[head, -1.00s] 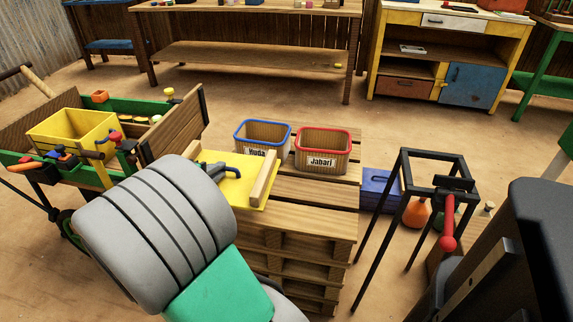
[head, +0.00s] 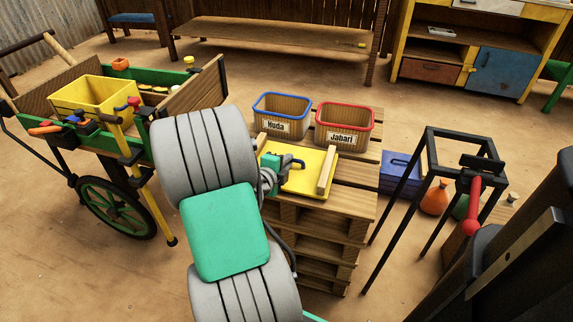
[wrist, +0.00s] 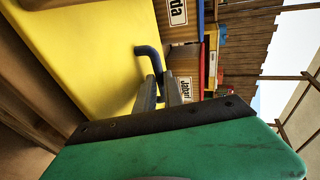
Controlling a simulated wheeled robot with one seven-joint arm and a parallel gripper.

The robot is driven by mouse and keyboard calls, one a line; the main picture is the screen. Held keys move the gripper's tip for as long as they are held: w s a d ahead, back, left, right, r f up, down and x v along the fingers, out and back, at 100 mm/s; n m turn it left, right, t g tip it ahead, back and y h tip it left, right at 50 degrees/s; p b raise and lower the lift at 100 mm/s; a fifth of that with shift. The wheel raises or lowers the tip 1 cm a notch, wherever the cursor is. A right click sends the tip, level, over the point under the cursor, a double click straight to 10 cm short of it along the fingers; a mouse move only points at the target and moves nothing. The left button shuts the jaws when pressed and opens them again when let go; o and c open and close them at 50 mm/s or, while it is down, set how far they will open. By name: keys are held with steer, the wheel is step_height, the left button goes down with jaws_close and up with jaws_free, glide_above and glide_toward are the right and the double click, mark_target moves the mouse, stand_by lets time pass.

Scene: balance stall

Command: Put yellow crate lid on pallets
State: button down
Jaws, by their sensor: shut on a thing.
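The yellow crate lid (head: 309,181) is flat over the front of the wooden pallet stack (head: 348,206), with a wooden bar along each of two sides. I cannot tell whether it touches the boards. My arm hides part of the lid's left side.
Blue-rimmed Huda basket (head: 282,117) and red-rimmed Jabari basket (head: 344,127) stand on the pallets behind the lid. A green cart (head: 80,150) with a yellow crate (head: 92,97) is at left. A black stand (head: 430,170) and blue box (head: 398,174) are at right.

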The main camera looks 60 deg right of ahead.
steer(key=shift+r, duration=0.1)
steer(key=c, duration=1.5)
jaws_free()
steer(key=shift+f, duration=0.2)
steer(key=shift+o, duration=0.2)
steer(key=shift+r, duration=0.1)
steer(key=shift+a+r, duration=0.1)
steer(key=shift+a, duration=0.1)
steer(key=p+v, duration=0.1)
steer(key=v, duration=1.1)
steer(key=w+a+f+n+t+y, duration=0.1)
steer(key=w+a+f+n+y, duration=0.3)
steer(key=a+n, duration=0.4)
steer(key=w+a+f+n+t+y, duration=0.1)
steer(key=w+a+f+n+y, duration=0.1)
steer(key=w+a+n+y, duration=0.4)
steer(key=s+a+r+n+y, duration=0.1)
steer(key=a+r+n+y, duration=0.1)
steer(key=a+n, duration=0.8)
steer(key=a+r+n+y, duration=0.2)
steer(key=a+n, duration=0.9)
steer(key=a, duration=0.1)
steer(key=shift+s+a+r, duration=0.25)
steer(key=shift+s+a, duration=0.05)
steer(key=shift+s, duration=0.1)
